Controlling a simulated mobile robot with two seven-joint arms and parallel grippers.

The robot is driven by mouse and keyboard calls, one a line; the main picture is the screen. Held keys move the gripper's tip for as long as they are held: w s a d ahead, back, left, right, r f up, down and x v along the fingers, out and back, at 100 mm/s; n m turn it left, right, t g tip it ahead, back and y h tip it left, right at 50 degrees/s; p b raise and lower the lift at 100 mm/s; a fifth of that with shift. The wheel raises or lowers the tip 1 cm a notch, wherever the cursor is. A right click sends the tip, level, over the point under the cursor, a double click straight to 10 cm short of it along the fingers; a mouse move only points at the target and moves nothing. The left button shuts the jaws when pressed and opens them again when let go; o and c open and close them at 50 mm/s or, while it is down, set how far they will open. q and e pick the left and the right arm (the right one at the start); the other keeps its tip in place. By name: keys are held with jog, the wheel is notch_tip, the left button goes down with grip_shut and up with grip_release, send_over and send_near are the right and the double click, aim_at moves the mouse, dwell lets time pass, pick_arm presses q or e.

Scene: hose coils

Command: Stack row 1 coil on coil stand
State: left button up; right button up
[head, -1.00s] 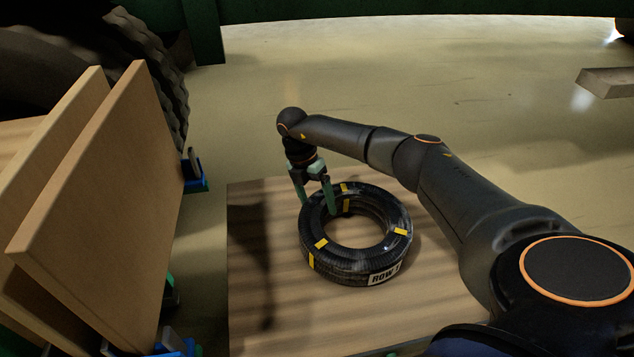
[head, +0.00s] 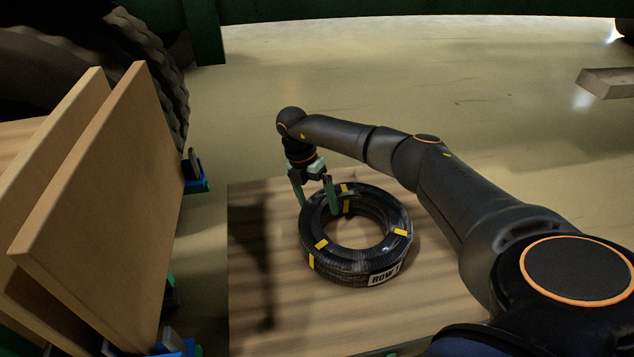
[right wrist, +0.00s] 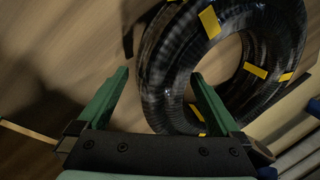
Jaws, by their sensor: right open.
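The row 1 coil (head: 385,255) is a black hose ring with yellow tape bands and a white label reading "ROW". It lies flat on a wooden board (head: 440,320). My right gripper (head: 318,208) is open at the coil's far left side. One finger is outside the ring and the other is at its inner hole. In the right wrist view, the two green fingers (right wrist: 158,88) are spread, with the right finger overlapping the coil (right wrist: 165,85). I cannot make out a coil stand for certain. My left gripper is out of view.
Upright wooden panels (head: 105,205) stand at the left, with blue and green clamps (head: 195,175) beside them. A large tyre (head: 150,75) is behind the panels. A grey block (head: 608,83) lies on the floor at far right. The floor (head: 480,100) behind the board is clear.

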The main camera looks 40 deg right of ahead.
jog(key=shift+p+v, duration=2.05)
jog(key=shift+v, duration=1.25)
jog(key=p+v, duration=0.2)
jog(key=v, duration=1)
jog(key=shift+w+r, duration=0.15)
jog(key=shift+r, duration=0.1)
jog(key=shift+a+f, duration=0.1)
jog(key=shift+a, duration=0.05)
